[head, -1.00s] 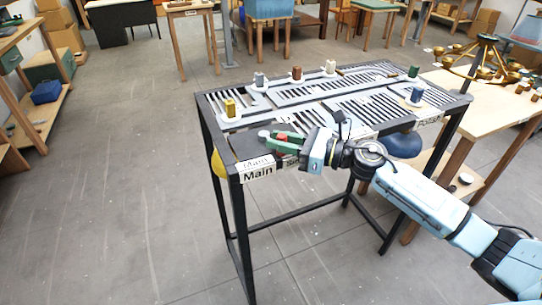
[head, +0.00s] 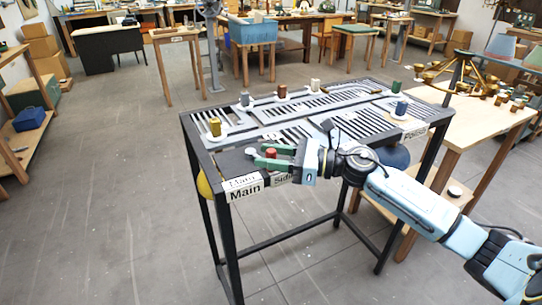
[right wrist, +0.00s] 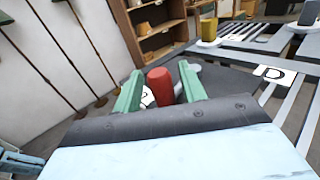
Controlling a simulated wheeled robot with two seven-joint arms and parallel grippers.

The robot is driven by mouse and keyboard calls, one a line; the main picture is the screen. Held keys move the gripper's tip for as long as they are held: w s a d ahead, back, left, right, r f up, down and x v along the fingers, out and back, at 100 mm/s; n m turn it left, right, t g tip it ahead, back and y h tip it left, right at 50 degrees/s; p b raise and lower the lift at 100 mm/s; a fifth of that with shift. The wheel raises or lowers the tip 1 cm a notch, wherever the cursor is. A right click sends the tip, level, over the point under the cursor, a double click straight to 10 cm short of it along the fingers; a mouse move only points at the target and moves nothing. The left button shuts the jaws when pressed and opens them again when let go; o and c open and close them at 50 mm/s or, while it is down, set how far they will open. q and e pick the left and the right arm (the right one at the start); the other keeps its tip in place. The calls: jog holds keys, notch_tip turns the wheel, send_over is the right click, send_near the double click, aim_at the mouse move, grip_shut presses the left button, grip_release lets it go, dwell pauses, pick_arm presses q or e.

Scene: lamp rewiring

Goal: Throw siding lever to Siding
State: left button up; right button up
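The siding lever shows as a red cylindrical handle (head: 271,153) near the front left corner of the dark track table (head: 215,160). It also shows upright in the right wrist view (right wrist: 160,86). My right gripper (head: 272,156) has its green fingers on either side of the red handle. In the right wrist view the fingers (right wrist: 160,92) stand apart, with a visible gap on the right side of the handle. A "Main" label (head: 245,188) is on the table's front edge. A "Siding" label (head: 283,180) beside it is partly hidden by my gripper. My left gripper is out of view.
Several coloured blocks stand on the table, among them a yellow one (head: 215,127), a blue one (head: 401,108) and a green one (head: 396,87). A wooden bench (head: 480,125) with a brass chandelier (head: 455,80) stands at the right. The floor to the left is clear.

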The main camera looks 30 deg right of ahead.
jog(key=shift+s+d+f, duration=0.1)
jog(key=shift+s+d, duration=0.15)
jog(key=shift+d, duration=0.1)
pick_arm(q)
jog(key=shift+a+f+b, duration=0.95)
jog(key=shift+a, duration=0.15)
pick_arm(e)
jog(key=v, duration=1.2)
jog(key=shift+s+d, duration=0.15)
jog(key=shift+s, duration=0.05)
jog(key=shift+c, duration=0.3)
